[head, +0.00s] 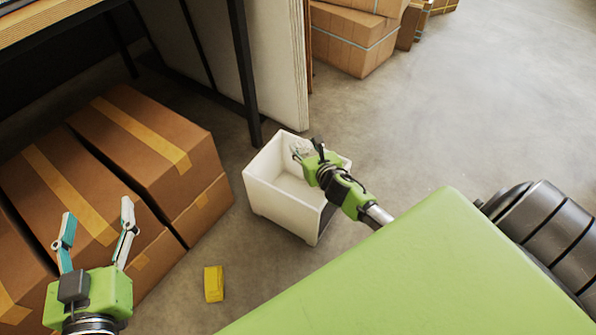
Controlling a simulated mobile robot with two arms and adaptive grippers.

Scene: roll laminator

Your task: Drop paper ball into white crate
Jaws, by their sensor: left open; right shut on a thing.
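The white crate (267,200) stands on the floor at the centre of the head view, open at the top. My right gripper (304,152) reaches in from the right over the crate's opening. It is shut on the paper ball (299,147), a pale crumpled thing partly hidden by the fingers. The ball appears above the crate's far part; its exact height cannot be told. My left gripper (97,232) is open and empty at the lower left, in front of the brown boxes and apart from the crate.
Several brown cardboard boxes (150,135) sit left of the crate. A yellow block (213,283) lies on the floor in front. A dark table leg (245,75) and pale panels (275,60) stand behind. More boxes (350,40) are at the back. The floor at right is clear.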

